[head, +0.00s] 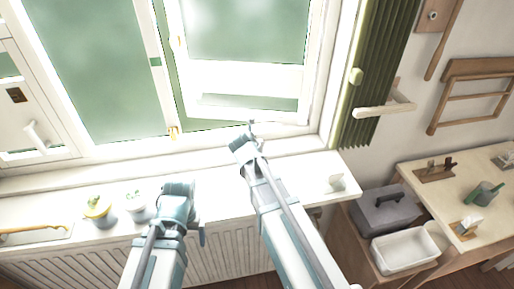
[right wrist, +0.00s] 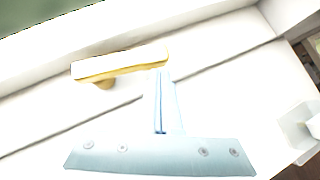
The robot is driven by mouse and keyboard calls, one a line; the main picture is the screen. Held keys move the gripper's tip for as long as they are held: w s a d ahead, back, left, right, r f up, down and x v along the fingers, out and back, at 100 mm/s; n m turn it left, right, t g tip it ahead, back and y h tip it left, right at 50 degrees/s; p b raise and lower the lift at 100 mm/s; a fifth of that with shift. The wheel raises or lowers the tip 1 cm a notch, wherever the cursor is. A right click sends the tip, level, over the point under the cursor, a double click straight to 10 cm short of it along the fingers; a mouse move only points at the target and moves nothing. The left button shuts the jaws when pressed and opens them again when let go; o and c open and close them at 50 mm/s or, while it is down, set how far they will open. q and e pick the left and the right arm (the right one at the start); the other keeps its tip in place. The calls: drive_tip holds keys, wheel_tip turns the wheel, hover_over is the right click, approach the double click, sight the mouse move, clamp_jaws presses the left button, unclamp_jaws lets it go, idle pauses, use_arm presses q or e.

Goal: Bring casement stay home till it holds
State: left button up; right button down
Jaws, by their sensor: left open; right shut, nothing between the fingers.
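A pale bar with a golden edge (right wrist: 120,63), which looks like the casement stay, sits on a short post at the white window frame in the right wrist view. The casement sash (head: 240,80) shows in the head view; I cannot tell if it is fully closed. My right gripper (head: 250,128) is shut and empty at the lower window frame. Its fingertips (right wrist: 160,74) are close to the bar's right end; I cannot tell whether they touch. My left gripper (head: 178,187) is open and empty above the sill's front edge, away from the stay.
The white sill (head: 300,172) runs under the window. A green curtain (head: 372,75) hangs at right. A grey toolbox (head: 385,208) and white bin (head: 405,248) are lower right.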

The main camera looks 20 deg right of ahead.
drive_tip(key=shift+a, duration=0.1)
drive_tip(key=shift+a, duration=0.6)
